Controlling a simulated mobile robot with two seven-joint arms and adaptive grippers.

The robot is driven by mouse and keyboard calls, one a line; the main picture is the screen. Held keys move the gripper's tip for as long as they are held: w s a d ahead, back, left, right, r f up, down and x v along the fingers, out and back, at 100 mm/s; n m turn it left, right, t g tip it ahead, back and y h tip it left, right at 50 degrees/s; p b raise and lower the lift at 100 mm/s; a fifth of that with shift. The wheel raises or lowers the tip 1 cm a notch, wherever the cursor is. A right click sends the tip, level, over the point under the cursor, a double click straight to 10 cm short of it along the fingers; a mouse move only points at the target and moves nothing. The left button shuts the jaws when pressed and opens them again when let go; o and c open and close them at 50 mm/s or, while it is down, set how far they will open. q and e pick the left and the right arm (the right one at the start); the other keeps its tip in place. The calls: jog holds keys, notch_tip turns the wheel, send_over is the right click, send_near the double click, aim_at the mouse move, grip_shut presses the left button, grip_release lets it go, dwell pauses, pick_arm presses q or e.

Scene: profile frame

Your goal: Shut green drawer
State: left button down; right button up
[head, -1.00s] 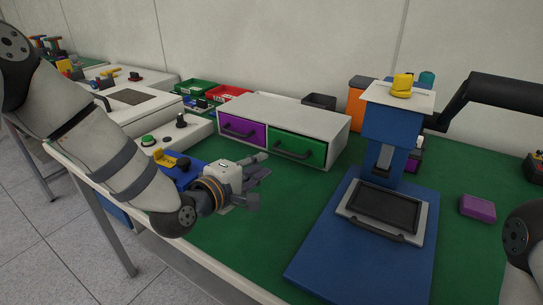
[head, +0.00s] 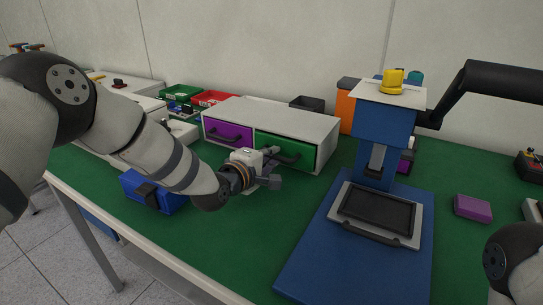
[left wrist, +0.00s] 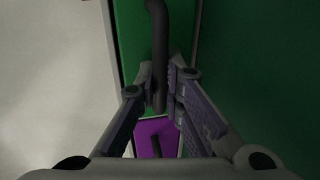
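The green drawer (head: 290,151) is the right one in the white two-drawer cabinet (head: 275,116). Its front seems to stand a little forward of the purple drawer (head: 228,131); how far I cannot tell. Its dark bar handle (left wrist: 160,50) runs between the fingertips of my left gripper (left wrist: 163,88). That gripper also shows in the head view (head: 275,170), close in front of the green drawer. It looks open, with its fingers on both sides of the handle; firm contact is not clear. My right gripper is out of view; only part of its arm shows at the lower right.
A blue press with a tray (head: 378,215) stands right of the cabinet. A blue box (head: 160,195) lies under my left arm. A purple block (head: 473,207) lies at the right.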

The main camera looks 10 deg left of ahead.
pick_arm(q)
jog(key=shift+w+d+f, duration=0.1)
jog(key=shift+w+f, duration=0.1)
jog(key=shift+w, duration=0.15)
jog(key=shift+r, duration=0.2)
jog(key=c, duration=2)
grip_release()
jog(key=shift+w, duration=0.1)
jog(key=shift+o, duration=0.2)
jog(key=v, duration=1.2)
jog(key=shift+d, duration=0.1)
